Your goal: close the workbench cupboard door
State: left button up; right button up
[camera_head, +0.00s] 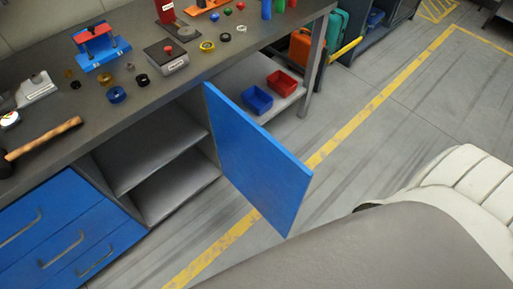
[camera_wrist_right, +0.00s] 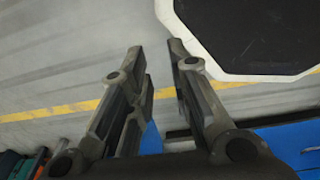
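The blue cupboard door (camera_head: 255,160) stands wide open in the head view, swung out from the workbench into the aisle. The cupboard (camera_head: 165,165) behind it is open, with bare grey shelves. My right gripper (camera_wrist_right: 154,50) shows in the right wrist view with its two fingers apart and nothing between the tips. A small blue patch shows low between the fingers; I cannot tell for sure whether it is the door. No gripper shows in the head view, and my left gripper is in neither view.
The workbench top (camera_head: 100,128) holds a mallet (camera_head: 40,140), rings and small fixtures. Blue drawers (camera_head: 65,235) are left of the cupboard. Red (camera_head: 282,82) and blue (camera_head: 257,99) bins sit on a low shelf behind the door. The floor with a yellow line (camera_head: 375,103) is clear.

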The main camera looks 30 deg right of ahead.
aim_at(277, 184)
jog(key=k+u, duration=0.2)
jog(key=u, duration=0.25)
jog(key=k+j+u, duration=0.1)
jog(key=u, duration=0.35)
jog(key=l+u, duration=0.15)
jog(key=l, duration=0.25)
jog(key=k+l+u, duration=0.1)
jog(key=l, duration=0.3)
jog(key=k+l+u, duration=0.15)
jog(key=l, duration=0.25)
jog(key=k+l+u, duration=0.15)
jog(key=l, duration=0.2)
jog(key=k+l, duration=0.1)
jog(key=l, duration=0.3)
jog(key=k+l, duration=0.1)
jog(key=l, duration=0.3)
jog(key=k+l, duration=0.1)
jog(key=l, duration=0.25)
jog(key=k+l, duration=0.15)
jog(key=l, duration=0.25)
jog(key=k+l, duration=0.1)
jog(key=l, duration=0.3)
